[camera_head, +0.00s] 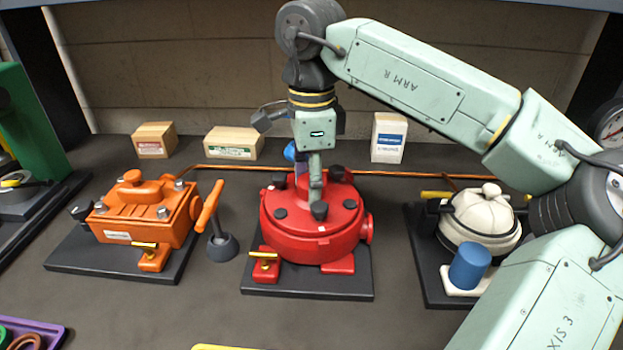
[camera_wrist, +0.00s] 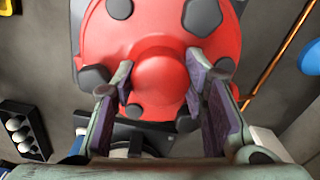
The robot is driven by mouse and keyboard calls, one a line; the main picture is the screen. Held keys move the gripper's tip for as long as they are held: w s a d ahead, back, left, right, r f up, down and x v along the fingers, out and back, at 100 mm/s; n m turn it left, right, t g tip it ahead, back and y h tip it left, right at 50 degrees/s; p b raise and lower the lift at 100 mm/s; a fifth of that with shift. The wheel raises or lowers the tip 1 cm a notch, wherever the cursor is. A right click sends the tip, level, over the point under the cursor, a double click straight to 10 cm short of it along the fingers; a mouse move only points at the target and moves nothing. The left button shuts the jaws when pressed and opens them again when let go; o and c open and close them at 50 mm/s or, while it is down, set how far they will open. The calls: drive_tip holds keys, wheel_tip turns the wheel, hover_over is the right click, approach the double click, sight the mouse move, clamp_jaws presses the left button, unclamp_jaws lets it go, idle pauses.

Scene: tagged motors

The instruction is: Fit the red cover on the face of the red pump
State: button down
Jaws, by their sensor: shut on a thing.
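The red pump (camera_head: 300,248) stands on a dark base plate in the middle of the bench. The round red cover (camera_wrist: 105,38), with dark knobs around its rim and a raised boss in the middle, lies over the pump's face; it also shows in the head view (camera_head: 298,200). My gripper (camera_head: 317,195) points down over it. In the wrist view my gripper (camera_wrist: 168,80) has its two purple-padded fingers on either side of the boss, shut on the cover. I cannot tell whether the cover is fully seated, as my gripper hides part of it.
An orange pump (camera_head: 145,212) with a raised handle stands left, and a cream pump (camera_head: 482,212) with a blue cylinder (camera_head: 469,266) right. Small boxes (camera_head: 232,143) and an orange pipe (camera_head: 240,168) lie behind. The bench in front is mostly clear.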

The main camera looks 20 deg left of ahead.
drive_tip(key=shift+f, duration=0.1)
drive_tip(key=c, duration=0.9)
unclamp_jaws()
drive_tip(key=shift+r+p, duration=1.3)
drive_tip(key=shift+r, duration=1.75)
wheel_tip(320, 180, up, 8)
drive_tip(key=shift+f, duration=0.25)
